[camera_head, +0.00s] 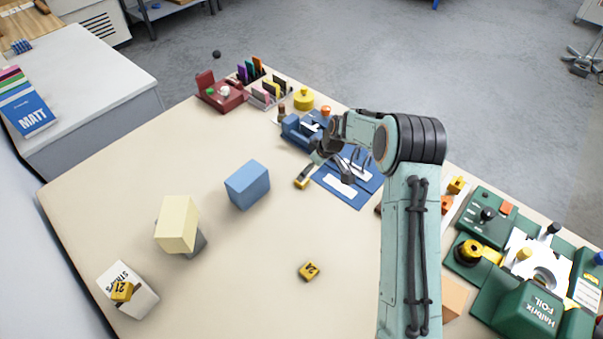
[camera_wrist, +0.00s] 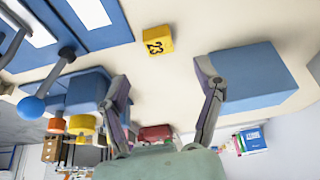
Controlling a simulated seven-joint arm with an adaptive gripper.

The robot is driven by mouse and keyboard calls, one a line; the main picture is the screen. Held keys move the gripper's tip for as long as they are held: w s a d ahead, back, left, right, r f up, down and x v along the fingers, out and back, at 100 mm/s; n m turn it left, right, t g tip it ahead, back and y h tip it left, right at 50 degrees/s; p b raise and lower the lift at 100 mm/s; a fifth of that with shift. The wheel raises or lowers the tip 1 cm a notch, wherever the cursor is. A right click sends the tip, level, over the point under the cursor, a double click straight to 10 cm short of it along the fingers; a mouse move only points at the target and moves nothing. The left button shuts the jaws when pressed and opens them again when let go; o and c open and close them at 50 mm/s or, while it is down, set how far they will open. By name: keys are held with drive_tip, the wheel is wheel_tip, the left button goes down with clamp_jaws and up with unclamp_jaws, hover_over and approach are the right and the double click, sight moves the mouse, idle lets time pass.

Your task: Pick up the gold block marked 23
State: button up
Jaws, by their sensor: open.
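The gold block marked 23 (camera_wrist: 158,40) lies on the table in the wrist view, ahead of my fingertips and between their lines. In the head view a small gold block (camera_head: 302,184) sits just below and left of my gripper (camera_head: 331,164); its marking is too small to read there. My gripper, also in the wrist view (camera_wrist: 162,76), is open and empty, with a gap to the block. Two other gold blocks show in the head view: one marked 24 (camera_head: 309,271) near the front middle, and one marked 21 (camera_head: 121,290) on a white box.
A blue box (camera_head: 247,185) stands left of the gripper, and a cream block (camera_head: 177,224) rests farther left. A blue machine (camera_head: 299,130) and blue mat (camera_head: 345,190) lie close by the gripper. Green machines (camera_head: 530,308) fill the right side. The table's middle (camera_head: 240,270) is clear.

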drive_tip(key=x, duration=0.6)
drive_tip(key=shift+f, duration=0.35)
clamp_jaws()
